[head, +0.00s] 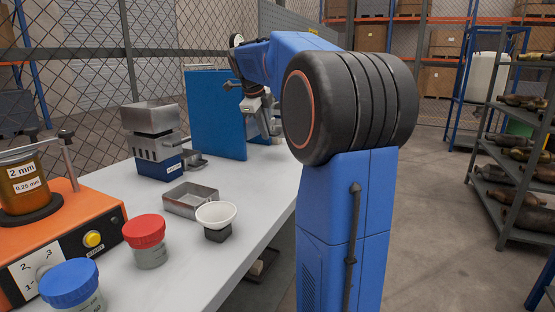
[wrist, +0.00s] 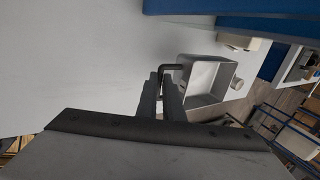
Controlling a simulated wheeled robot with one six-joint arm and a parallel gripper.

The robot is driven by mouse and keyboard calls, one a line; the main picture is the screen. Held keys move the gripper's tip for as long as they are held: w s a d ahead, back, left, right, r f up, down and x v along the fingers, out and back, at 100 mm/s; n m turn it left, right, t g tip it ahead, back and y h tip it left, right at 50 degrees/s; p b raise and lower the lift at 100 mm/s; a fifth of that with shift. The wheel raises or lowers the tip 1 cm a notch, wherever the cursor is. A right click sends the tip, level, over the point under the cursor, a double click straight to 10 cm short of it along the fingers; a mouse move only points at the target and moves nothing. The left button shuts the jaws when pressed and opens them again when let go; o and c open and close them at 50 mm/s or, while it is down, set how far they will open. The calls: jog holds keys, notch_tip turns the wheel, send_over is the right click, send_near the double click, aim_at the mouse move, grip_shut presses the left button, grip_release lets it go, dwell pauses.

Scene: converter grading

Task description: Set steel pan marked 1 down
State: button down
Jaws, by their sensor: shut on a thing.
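My gripper (wrist: 172,88) is shut on the dark bent handle of a square, open-topped steel pan (wrist: 233,94) in the wrist view. The pan is at the right of the fingers, over or near the edge of the white table. I cannot read a mark on it, nor tell whether its base touches the table. In the head view my gripper (head: 266,118) is at the far end of the table, right of the blue panel. The pan cannot be made out there.
The blue panel (head: 216,112) stands upright close to my gripper. Nearer on the white table (head: 120,182) are a grey splitter (head: 156,140), a shallow metal tray (head: 190,200), a white bowl (head: 216,214), a red-lidded jar (head: 146,240), a blue-lidded jar (head: 71,285) and an orange sieve shaker (head: 75,220).

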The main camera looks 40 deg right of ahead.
notch_tip(320, 180, down, 10)
jog(key=shift+r, duration=0.1)
jog(key=c, duration=2.2)
grip_release()
jog(key=v, duration=1.2)
jog(key=shift+s, duration=0.1)
